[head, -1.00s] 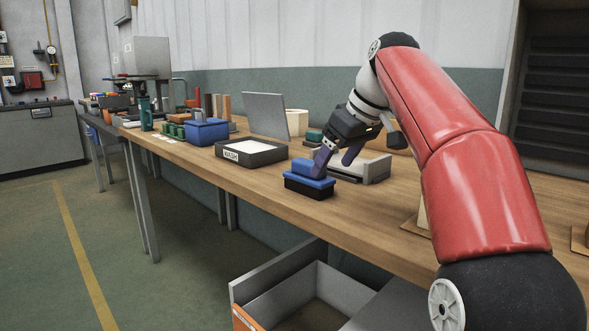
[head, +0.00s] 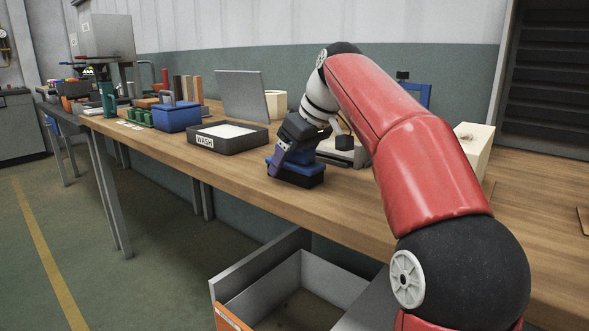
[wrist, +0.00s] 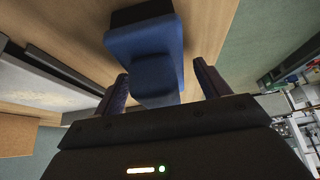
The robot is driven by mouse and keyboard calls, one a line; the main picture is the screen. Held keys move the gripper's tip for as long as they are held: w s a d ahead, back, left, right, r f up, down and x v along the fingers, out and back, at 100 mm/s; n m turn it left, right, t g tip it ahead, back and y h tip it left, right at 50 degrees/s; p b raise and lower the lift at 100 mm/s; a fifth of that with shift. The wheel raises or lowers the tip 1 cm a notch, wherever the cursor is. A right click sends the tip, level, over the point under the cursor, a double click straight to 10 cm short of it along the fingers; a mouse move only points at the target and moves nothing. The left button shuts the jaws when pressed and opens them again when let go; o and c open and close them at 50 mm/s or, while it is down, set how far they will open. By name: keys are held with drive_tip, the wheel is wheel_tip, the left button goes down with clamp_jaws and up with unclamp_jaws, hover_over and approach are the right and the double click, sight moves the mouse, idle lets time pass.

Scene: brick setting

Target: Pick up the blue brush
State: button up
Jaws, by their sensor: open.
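The blue brush (head: 311,172) has a blue top over a black base and lies on the wooden bench near its front edge. In the wrist view the brush (wrist: 150,45) shows a broad blue body with a raised blue handle part toward my gripper. My gripper (wrist: 161,70) is open, with one finger on each side of that blue part and a gap visible at the right finger. In the head view my gripper (head: 284,163) is low over the brush and hides part of it. Contact cannot be told.
A black tray labelled WASH (head: 228,139) stands left of the brush, with a blue box (head: 177,117) beyond it. A grey and white item (head: 345,155) is close behind my gripper. A wooden block (head: 473,150) stands at right. An open grey bin (head: 290,290) is below the bench.

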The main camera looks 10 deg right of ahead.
drive_tip(key=shift+w+a+f, duration=0.1)
drive_tip(key=shift+f, duration=0.25)
drive_tip(key=shift+c, duration=0.4)
drive_tip(key=shift+r, duration=0.1)
drive_tip(key=c, duration=1.2)
